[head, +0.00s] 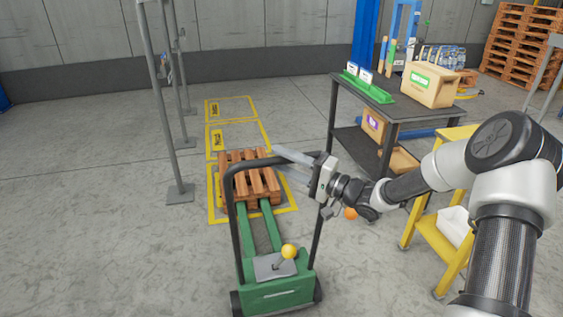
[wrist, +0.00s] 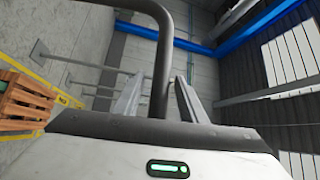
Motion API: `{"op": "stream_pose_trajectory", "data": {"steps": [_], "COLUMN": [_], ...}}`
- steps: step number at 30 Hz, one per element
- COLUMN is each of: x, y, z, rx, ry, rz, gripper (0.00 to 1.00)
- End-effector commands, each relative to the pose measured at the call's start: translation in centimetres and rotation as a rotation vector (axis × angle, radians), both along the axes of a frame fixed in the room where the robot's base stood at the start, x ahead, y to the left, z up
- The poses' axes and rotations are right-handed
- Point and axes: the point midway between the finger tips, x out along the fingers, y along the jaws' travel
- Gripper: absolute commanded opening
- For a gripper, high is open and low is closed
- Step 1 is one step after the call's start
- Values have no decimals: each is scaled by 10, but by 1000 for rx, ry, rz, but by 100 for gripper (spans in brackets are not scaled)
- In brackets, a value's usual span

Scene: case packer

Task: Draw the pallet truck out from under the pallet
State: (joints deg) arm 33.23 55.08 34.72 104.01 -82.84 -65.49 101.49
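The green pallet truck (head: 281,291) stands in the lower middle of the head view, with a black hoop handle and a yellow-knobbed lever. Its forks run away from me to the wooden pallet (head: 262,187) and pass under it. The pallet lies in a yellow-outlined floor bay and also shows at the left of the wrist view (wrist: 25,102). My gripper (head: 279,157) is at the top right of the handle. In the wrist view, the handle bar (wrist: 163,55) passes between my open fingers (wrist: 160,85), with gaps visible on both sides.
Metal posts (head: 160,100) stand left of the bays. A dark table (head: 393,108) with a carton and green rack stands at the right, near a yellow step stand (head: 440,240). An orange ball (head: 350,213) lies right of the truck. Floor at the left is clear.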

Motion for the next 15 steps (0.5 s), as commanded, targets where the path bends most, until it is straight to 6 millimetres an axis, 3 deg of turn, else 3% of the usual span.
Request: {"op": "stream_pose_trajectory", "data": {"steps": [10, 15], "x": [2, 2], "y": [4, 3], "z": [1, 1], "rx": [1, 1], "ry": [0, 0], "rz": [-1, -1], "gripper": [38, 10]}}
